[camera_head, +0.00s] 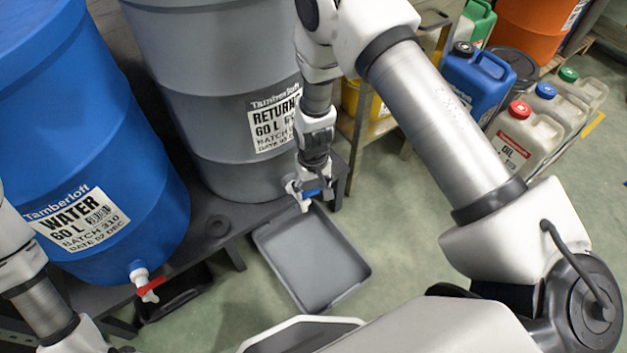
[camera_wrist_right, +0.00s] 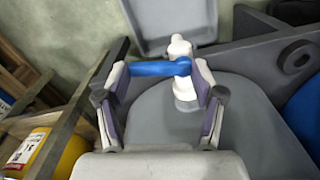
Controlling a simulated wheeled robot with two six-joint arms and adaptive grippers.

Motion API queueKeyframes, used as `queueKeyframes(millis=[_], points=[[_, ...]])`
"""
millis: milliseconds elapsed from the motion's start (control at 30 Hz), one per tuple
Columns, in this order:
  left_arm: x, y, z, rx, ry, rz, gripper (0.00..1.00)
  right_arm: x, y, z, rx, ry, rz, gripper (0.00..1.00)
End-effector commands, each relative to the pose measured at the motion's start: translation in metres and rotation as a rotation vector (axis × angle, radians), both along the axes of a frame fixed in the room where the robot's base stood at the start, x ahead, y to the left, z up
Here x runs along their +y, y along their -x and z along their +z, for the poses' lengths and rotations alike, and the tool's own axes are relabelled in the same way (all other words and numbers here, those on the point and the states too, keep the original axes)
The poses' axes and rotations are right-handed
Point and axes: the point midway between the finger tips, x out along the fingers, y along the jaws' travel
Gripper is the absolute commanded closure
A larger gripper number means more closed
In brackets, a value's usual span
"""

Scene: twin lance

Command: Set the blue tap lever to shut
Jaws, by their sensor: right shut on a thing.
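The blue tap lever (camera_head: 312,192) is on a white tap low on the grey RETURN drum (camera_head: 205,100). In the right wrist view the lever (camera_wrist_right: 160,68) lies crosswise between the fingers, with the white tap (camera_wrist_right: 181,50) near its right end. My right gripper (camera_head: 308,188) is shut on the lever; it also shows in the right wrist view (camera_wrist_right: 158,85). Part of the tap is hidden by the gripper in the head view. My left arm shows at the left edge of the head view, but its gripper is out of sight.
A grey tray (camera_head: 345,270) lies on the floor below the tap. A blue WATER drum (camera_head: 75,140) with a red-levered tap (camera_head: 151,287) stands on the left. Several jerrycans, including a blue one (camera_head: 476,85), stand at the upper right. The floor right of the tray is clear.

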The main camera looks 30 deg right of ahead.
Motion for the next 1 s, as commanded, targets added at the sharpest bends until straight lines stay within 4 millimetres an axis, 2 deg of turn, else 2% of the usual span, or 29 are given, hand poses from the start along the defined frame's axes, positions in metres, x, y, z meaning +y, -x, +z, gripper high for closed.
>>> queueKeyframes(millis=[33, 300, 967, 1000], points=[[0.0, 0.0, 0.009, 0.0, 0.0, 0.0, 0.3, 0.0, 0.0, 0.004, 0.003, 0.0, 0.035, 0.67], [0.0, 0.0, 0.023, 0.0, 0.0, 0.0, 0.3, 0.0, -0.004, 0.002, 0.001, 0.0, 0.191, 0.67], [0.0, 0.0, 0.027, 0.0, 0.0, 0.0, 0.3, 0.0, -0.006, -0.001, 0.001, 0.0, 0.261, 0.67], [0.0, 0.0, 0.027, 0.0, 0.0, 0.0, 0.3, 0.0, -0.006, -0.001, 0.001, 0.0, 0.261, 0.22]])
